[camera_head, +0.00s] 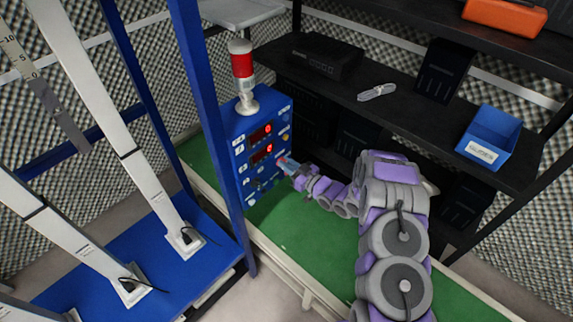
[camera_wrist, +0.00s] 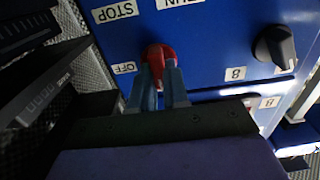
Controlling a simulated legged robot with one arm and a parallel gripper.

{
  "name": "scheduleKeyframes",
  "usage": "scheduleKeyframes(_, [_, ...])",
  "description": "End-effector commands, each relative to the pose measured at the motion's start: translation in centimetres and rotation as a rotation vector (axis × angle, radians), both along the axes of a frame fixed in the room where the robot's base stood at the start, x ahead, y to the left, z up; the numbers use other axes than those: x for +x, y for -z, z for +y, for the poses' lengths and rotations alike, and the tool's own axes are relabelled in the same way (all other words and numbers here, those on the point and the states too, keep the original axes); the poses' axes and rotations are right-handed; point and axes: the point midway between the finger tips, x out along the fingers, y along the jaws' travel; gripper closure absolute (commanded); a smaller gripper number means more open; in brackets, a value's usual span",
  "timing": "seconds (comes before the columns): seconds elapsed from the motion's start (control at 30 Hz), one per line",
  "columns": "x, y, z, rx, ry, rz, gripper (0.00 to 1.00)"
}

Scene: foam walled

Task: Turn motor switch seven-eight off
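A blue control box (camera_head: 250,150) stands on the green surface, with two red digital displays and several knobs on its face. In the wrist view, a red switch (camera_wrist: 157,52) is on the blue panel, with an "OFF" label (camera_wrist: 124,68) to its left and "STOP" (camera_wrist: 115,11) above. My gripper (camera_wrist: 160,75) is at the red switch; its two fingers have a gap between them, with red showing at the tips. Whether they press on the switch is unclear. In the head view my gripper (camera_head: 287,165) reaches the box's lower right face.
A black knob (camera_wrist: 274,46) sits right of the red switch, near an "8" label (camera_wrist: 236,73). A red-and-white beacon (camera_head: 242,75) tops the box. A blue post (camera_head: 210,110) stands left of it. Black shelving (camera_head: 400,110) with a blue bin (camera_head: 488,135) is at the right.

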Motion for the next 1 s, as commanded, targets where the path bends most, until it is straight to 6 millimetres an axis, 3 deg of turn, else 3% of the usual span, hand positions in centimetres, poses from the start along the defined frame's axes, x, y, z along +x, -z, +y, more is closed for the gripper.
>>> scheduleKeyframes(0.1, [-0.05,0.01,0.00,-0.001,0.000,0.001,1.00])
scheduleKeyframes(0.57, [0.21,-0.14,0.18,0.021,0.002,0.028,1.00])
scheduleKeyframes(1.0, [0.53,-0.34,-0.07,0.217,0.005,0.276,1.00])
